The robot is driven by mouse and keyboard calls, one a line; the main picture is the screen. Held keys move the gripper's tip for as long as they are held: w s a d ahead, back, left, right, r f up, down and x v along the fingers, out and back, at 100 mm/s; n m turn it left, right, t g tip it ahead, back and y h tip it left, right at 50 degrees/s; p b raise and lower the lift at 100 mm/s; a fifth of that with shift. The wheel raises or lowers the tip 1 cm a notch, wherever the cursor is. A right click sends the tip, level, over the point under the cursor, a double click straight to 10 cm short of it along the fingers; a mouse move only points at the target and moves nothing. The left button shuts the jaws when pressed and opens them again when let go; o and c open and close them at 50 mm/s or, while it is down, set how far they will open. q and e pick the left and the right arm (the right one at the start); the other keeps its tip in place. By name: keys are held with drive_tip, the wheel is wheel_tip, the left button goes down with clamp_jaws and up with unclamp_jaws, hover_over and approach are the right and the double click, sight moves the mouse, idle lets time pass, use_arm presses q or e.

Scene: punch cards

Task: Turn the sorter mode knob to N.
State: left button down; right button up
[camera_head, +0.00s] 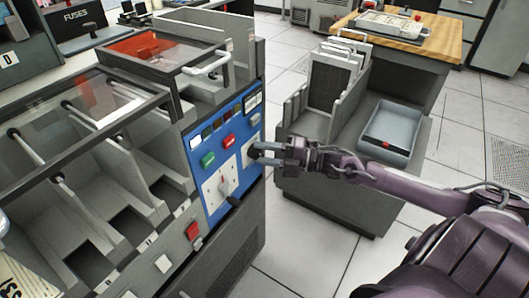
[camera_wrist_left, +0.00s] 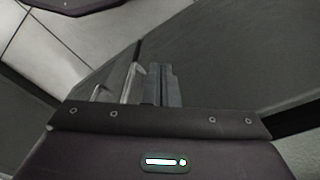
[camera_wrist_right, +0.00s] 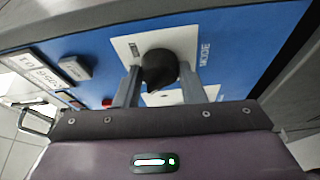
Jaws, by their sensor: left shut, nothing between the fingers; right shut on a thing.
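The sorter's blue control panel (camera_head: 215,155) faces right in the head view. The mode knob (camera_wrist_right: 160,68) is black and round, on a white plate (camera_wrist_right: 128,48) marked MODE in the right wrist view. My right gripper (camera_head: 260,154) is at the panel's upper right, its fingers shut on the knob, one on each side. The fingers largely hide the knob in the head view. The knob's pointer setting and the plate's letters cannot be read. My left gripper (camera_wrist_left: 148,75) is shut and empty in the left wrist view; it is outside the head view.
A second white plate (camera_head: 213,191) with a dark lever (camera_head: 234,200) sits lower on the panel. Green (camera_head: 208,160) and red (camera_head: 229,141) buttons are close by. A grey cart with a bin (camera_head: 383,132) stands right of the sorter. Tiled floor (camera_head: 322,262) lies between.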

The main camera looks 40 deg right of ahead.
use_arm(q)
drive_tip(key=shift+s+a, duration=0.1)
drive_tip(key=shift+s, duration=0.1)
use_arm(e)
drive_tip(key=shift+n, duration=0.4)
drive_tip(key=o, duration=1)
use_arm(q)
wheel_tip(320, 180, down, 8)
drive_tip(key=w+p, duration=0.1)
drive_tip(key=p, duration=0.1)
drive_tip(key=shift+a, duration=0.2)
use_arm(e)
drive_tip(key=shift+v, duration=3.9)
